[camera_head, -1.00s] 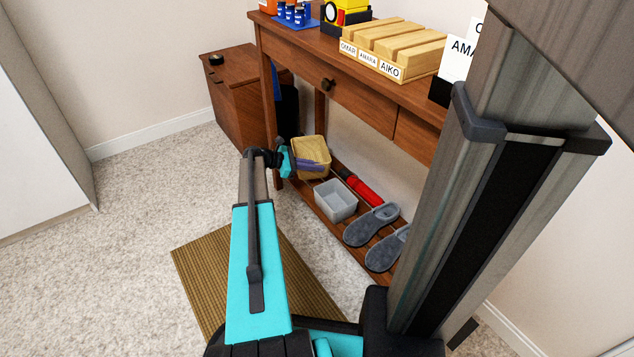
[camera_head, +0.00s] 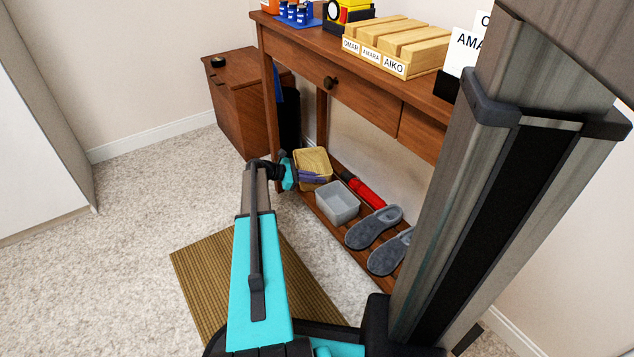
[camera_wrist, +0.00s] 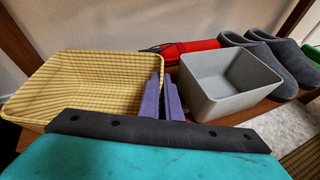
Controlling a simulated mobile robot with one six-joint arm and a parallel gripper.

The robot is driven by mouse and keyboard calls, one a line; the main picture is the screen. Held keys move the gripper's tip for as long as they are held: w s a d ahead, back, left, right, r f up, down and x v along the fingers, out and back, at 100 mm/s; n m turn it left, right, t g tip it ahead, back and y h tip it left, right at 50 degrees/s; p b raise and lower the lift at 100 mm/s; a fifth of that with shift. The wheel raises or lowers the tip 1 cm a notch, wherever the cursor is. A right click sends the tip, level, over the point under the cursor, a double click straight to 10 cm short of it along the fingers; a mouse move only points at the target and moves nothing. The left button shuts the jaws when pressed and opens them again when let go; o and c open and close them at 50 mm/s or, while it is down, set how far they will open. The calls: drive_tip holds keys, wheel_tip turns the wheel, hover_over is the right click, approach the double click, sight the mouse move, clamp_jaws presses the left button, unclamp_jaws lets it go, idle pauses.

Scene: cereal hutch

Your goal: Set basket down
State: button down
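The yellow woven basket (camera_head: 314,160) is at the far left end of the low slatted shelf, left of a grey bin. In the wrist view the basket (camera_wrist: 85,85) is empty and looks roughly level. My gripper (camera_head: 313,177) has purple fingers at the basket's right side. In the wrist view my gripper (camera_wrist: 162,98) has one finger inside the basket's right wall and one outside, close together, pinching that wall. I cannot tell whether the basket's underside touches the shelf; its lower front is hidden by my wrist.
The grey bin (camera_head: 338,202) stands close right of the basket. A red object (camera_head: 366,190) lies behind it, and grey slippers (camera_head: 374,228) sit further right on the shelf (camera_head: 325,218). The table leg (camera_head: 269,110) rises beside my wrist. A brown cabinet (camera_head: 235,110) stands left.

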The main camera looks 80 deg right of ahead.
drive_tip(key=c, duration=2)
unclamp_jaws()
drive_tip(key=shift+w+a+r, duration=0.1)
drive_tip(key=shift+w+r, duration=0.1)
drive_tip(key=shift+w, duration=0.05)
drive_tip(key=p+v, duration=0.5)
drive_tip(key=v, duration=0.6)
drive_tip(key=shift+w+p, duration=0.2)
drive_tip(key=shift+p, duration=0.1)
drive_tip(key=shift+r, duration=0.1)
